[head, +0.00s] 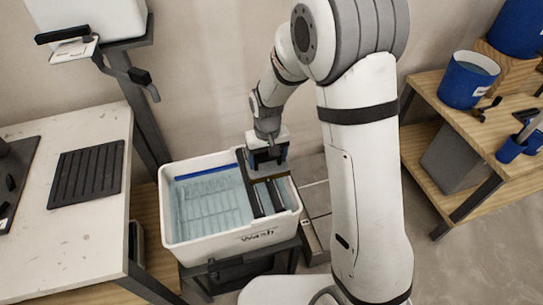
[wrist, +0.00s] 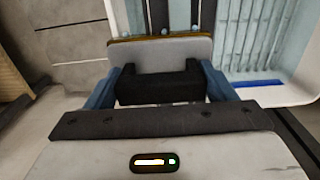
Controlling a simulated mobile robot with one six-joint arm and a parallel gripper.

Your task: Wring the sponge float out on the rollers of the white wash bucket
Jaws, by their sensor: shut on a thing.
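The white wash bucket (head: 215,237), labelled "Wash", holds pale blue water on its left side. Its dark rollers (head: 276,196) lie across the right side. My gripper (head: 268,162) is over the back of the roller end. In the wrist view my gripper (wrist: 160,82) is shut on the black handle of the sponge float (wrist: 160,50), which has a grey plate and a thin yellow-brown edge. The rollers (wrist: 180,14) show just beyond that edge. Whether the sponge touches the rollers is hidden by the plate.
A white worktable (head: 75,235) with a black ribbed mat (head: 88,173) stands left. A dark post (head: 135,105) rises behind the bucket's left side. A wooden shelf (head: 425,85) with a blue bucket (head: 467,80) stands right. Open floor (head: 445,265) lies at front right.

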